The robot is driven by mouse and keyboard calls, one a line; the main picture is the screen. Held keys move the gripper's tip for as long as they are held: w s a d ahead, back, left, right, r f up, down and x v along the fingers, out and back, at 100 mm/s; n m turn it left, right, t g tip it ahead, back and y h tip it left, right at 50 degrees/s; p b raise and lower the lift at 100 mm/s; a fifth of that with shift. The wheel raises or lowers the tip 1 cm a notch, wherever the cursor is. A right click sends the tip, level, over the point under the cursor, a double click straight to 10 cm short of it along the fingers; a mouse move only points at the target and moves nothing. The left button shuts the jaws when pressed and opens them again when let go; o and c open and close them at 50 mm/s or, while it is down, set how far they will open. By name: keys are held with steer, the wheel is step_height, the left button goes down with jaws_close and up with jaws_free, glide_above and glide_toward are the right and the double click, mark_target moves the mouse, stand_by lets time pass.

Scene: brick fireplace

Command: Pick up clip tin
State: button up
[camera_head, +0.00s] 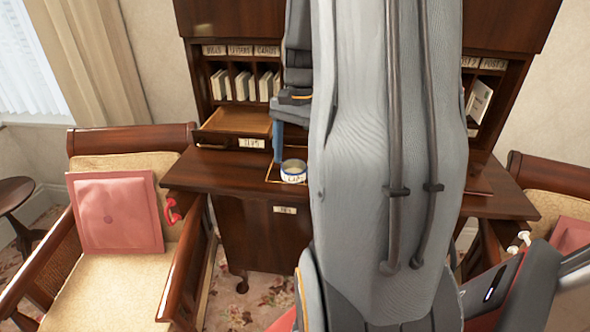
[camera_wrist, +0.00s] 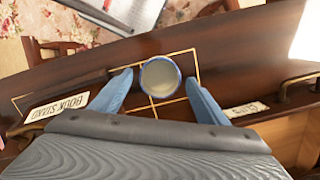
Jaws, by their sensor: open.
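The clip tin (camera_head: 293,171) is a small round tin with a blue rim and a pale label on its side. It stands upright on the desk top, inside a thin yellow outline. In the wrist view the tin (camera_wrist: 160,77) shows from above, its inside pale and greyish. My gripper (camera_wrist: 158,82) is open, with one blue finger on each side of the tin. The fingertips lie close beside the tin; I cannot tell whether they touch it. In the head view one blue finger shows left of the tin, and my arm hides the rest of the gripper.
The dark wooden desk (camera_head: 240,180) has an open drawer (camera_head: 236,122) just left of the tin. Book slots stand behind. Armchairs with pink cushions (camera_head: 117,212) flank the desk. My arm hides the desk's middle right.

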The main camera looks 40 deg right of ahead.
steer(key=shift+a+f, duration=0.1)
steer(key=shift+f, duration=0.55)
steer(key=c, duration=1.1)
